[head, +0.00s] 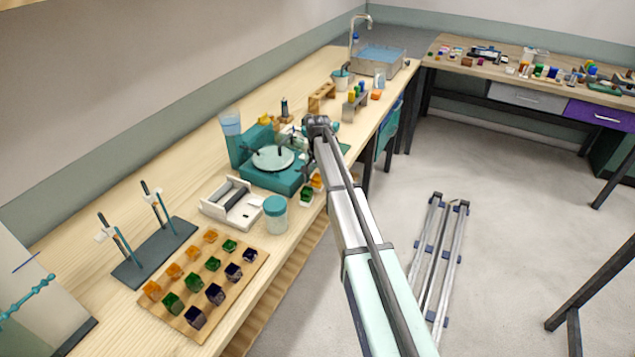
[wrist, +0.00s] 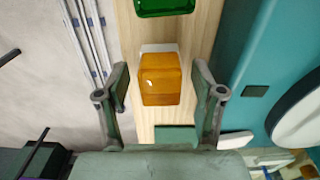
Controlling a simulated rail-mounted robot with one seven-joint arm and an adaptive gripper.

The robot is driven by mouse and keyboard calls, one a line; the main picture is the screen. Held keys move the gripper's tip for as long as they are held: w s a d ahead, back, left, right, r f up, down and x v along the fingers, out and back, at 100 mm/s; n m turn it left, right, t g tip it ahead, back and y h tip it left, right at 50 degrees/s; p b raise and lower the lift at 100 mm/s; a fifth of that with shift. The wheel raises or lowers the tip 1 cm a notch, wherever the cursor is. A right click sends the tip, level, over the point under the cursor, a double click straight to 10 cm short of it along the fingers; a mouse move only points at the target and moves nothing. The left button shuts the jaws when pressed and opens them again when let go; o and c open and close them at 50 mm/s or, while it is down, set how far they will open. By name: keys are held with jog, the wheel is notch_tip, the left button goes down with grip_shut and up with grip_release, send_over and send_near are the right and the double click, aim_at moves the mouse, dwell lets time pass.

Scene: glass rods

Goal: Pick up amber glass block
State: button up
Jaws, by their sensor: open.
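An amber glass block (wrist: 160,80) sits on the light wood bench in the wrist view, with a pale piece showing at its far edge. My gripper (wrist: 161,83) is open, with one finger on each side of the block and a gap visible on both sides. In the head view the amber block (head: 317,182) shows at the bench's front edge, beside the teal machine. My gripper (head: 318,124) is mostly hidden behind my own wrist and arm there.
A green glass block (wrist: 163,6) sits just beyond the amber one. The teal machine with a round disc (head: 272,158) stands close by. A jar with a teal lid (head: 275,213) and a wooden board (head: 168,316) of coloured blocks are further left. The bench edge is near.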

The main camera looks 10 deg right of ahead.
grip_shut()
jog(key=shift+r, duration=0.1)
